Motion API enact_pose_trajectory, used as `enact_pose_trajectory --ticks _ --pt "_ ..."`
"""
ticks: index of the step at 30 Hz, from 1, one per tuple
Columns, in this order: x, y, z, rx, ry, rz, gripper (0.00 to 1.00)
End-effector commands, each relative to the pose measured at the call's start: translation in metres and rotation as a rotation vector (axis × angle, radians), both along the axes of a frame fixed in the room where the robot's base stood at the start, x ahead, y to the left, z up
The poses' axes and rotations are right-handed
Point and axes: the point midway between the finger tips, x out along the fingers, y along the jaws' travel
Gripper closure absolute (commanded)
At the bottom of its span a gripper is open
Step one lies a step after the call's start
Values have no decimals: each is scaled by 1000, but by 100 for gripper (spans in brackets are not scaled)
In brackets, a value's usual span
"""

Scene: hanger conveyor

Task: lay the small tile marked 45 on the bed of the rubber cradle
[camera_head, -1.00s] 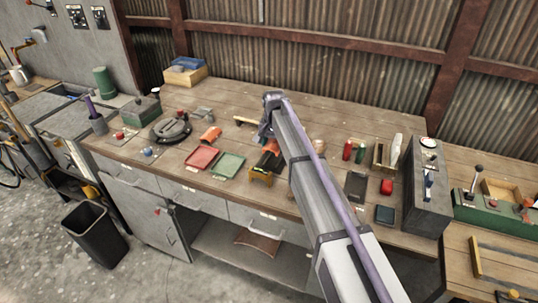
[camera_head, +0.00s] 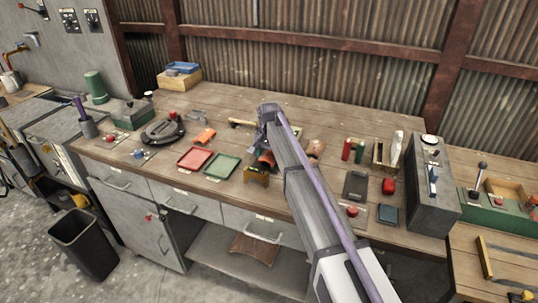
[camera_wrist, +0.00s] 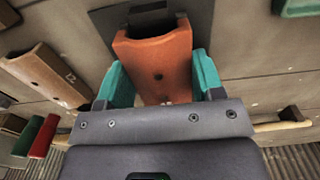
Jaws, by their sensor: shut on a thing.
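My gripper (camera_wrist: 155,85) is shut on an orange curved tile (camera_wrist: 155,65), with one teal fingertip at each side of it. No number is readable on this tile. In the head view the held tile (camera_head: 266,158) shows partly behind my arm. A small yellow-brown stand with a dark top (camera_head: 256,175), which looks like the cradle, is just in front of it. In the wrist view a dark grey surface (camera_wrist: 104,22) lies beyond and below the tile. I cannot tell whether the tile touches it.
A brown tile (camera_wrist: 45,72) marked 12 lies to the side, also in the head view (camera_head: 315,148). Another orange tile (camera_head: 204,136), a red tray (camera_head: 194,158) and a green tray (camera_head: 222,167) lie left. A wooden handle (camera_wrist: 285,123) lies behind.

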Motion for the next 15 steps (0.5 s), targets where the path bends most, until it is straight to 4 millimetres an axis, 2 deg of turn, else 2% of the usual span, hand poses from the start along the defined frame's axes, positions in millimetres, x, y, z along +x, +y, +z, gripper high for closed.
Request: enact_pose_trajectory --ticks 8,9,15 --pt "0 0 -2 0 0 0 64" --pt "0 0 -2 0 0 0 37" --pt "0 0 -2 0 0 0 18"
